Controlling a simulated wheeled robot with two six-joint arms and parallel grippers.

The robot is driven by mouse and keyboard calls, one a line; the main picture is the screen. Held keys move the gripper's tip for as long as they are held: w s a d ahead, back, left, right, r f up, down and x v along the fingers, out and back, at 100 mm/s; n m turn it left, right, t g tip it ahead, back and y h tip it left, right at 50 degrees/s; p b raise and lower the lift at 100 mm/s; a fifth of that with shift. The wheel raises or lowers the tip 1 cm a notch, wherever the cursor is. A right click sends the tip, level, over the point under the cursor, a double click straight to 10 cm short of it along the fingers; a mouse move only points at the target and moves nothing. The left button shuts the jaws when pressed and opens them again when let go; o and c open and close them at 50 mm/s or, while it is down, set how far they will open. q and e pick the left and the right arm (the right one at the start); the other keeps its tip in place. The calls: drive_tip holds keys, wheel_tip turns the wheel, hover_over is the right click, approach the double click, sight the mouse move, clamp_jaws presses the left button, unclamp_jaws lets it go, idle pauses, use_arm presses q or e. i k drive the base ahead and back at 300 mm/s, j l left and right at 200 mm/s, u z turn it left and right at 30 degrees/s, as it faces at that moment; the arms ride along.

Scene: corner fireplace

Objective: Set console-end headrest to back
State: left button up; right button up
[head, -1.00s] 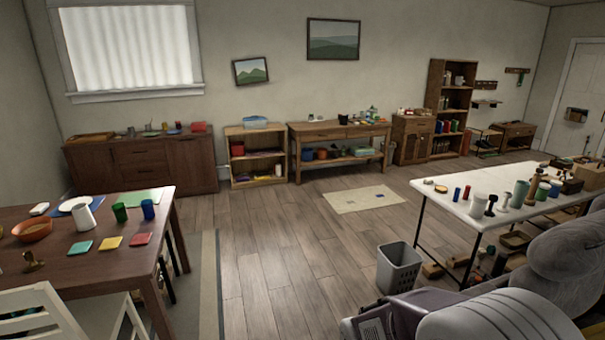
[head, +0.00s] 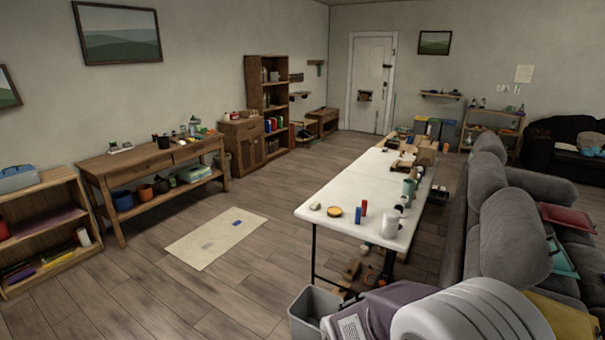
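A grey sofa (head: 545,190) runs along the right side, with rounded upright grey pads along its back. The nearest large pad (head: 510,235) stands upright, and a farther one (head: 488,180) rises behind it. I cannot tell which pad is the console-end headrest, and no console is recognisable. The sofa's near end is partly hidden by a white ribbed form (head: 470,315) and a purple-grey form with a label (head: 375,308) at the bottom edge. Neither of my grippers is in view.
A white table (head: 355,190) with cups and small items stands left of the sofa. A grey bin (head: 315,312) is at its near end. A pale rug (head: 215,238) lies on open wooden floor. Red (head: 567,217) and yellow (head: 565,318) flat items lie on the sofa.

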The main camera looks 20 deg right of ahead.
sight(516, 251)
drive_tip(key=i+l+z, duration=0.1)
drive_tip(key=z, duration=0.35)
drive_tip(key=i+z, duration=0.25)
drive_tip(key=z, duration=0.2)
drive_tip(key=i+z, duration=0.2)
drive_tip(key=z, duration=0.2)
drive_tip(key=i+j+z, duration=0.1)
drive_tip(key=z, duration=0.35)
drive_tip(key=i+j+z, duration=0.15)
drive_tip(key=z, duration=0.3)
drive_tip(key=i+j+z, duration=0.25)
drive_tip(key=z, duration=0.2)
drive_tip(key=i+j+z, duration=0.1)
drive_tip(key=j+z, duration=0.15)
drive_tip(key=z, duration=0.2)
